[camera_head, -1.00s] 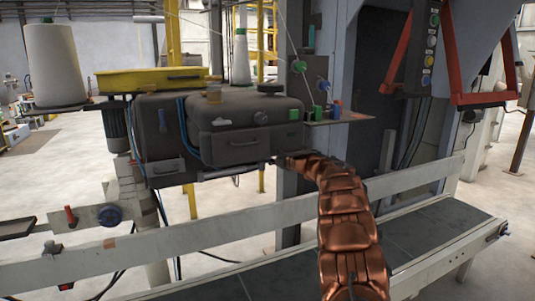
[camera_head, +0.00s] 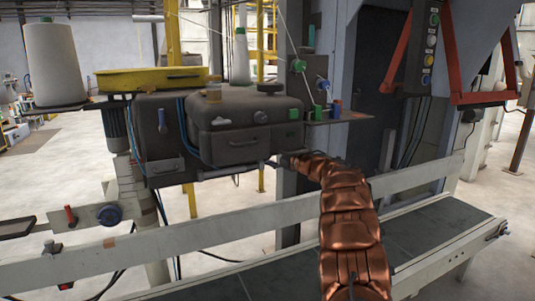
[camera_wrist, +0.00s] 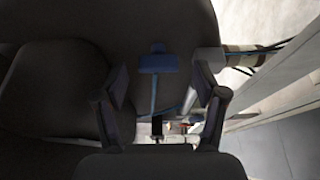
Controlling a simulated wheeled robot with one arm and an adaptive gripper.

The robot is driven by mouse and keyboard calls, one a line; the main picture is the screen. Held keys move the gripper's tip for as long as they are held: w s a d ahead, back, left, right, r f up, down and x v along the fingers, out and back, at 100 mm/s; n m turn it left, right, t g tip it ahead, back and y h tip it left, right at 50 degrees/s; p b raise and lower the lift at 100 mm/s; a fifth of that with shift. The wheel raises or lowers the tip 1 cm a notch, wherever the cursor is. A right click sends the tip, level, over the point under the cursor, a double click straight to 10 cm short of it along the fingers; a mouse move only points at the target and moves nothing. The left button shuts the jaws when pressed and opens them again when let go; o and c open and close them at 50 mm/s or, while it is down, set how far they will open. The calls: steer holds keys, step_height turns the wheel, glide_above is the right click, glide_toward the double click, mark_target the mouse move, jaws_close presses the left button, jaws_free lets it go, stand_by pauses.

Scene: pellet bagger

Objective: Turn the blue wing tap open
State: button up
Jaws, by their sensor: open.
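In the wrist view, a blue wing tap (camera_wrist: 157,63) with a flat crosswise wing and a small stub above it shows against a dark, rounded surface. A thin blue line runs down from below it. My gripper (camera_wrist: 161,84) is open, with one finger on each side of the tap and clear gaps on both sides. It holds nothing. I cannot tell how far the fingertips are from the tap in depth. In the head view, my coppery arm reaches to the underside of the dark sewing head (camera_head: 243,142); my gripper and the tap are hidden there.
A pale rail (camera_head: 235,232) and a dark conveyor belt (camera_head: 430,230) run below my arm. A grey column stands behind it. A white thread cone (camera_head: 52,65) and a yellow tray (camera_head: 150,79) sit at the upper left.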

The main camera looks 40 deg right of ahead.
steer(key=s, duration=1)
steer(key=shift+s+d, duration=0.15)
steer(key=shift+d, duration=0.1)
steer(key=shift+s, duration=0.1)
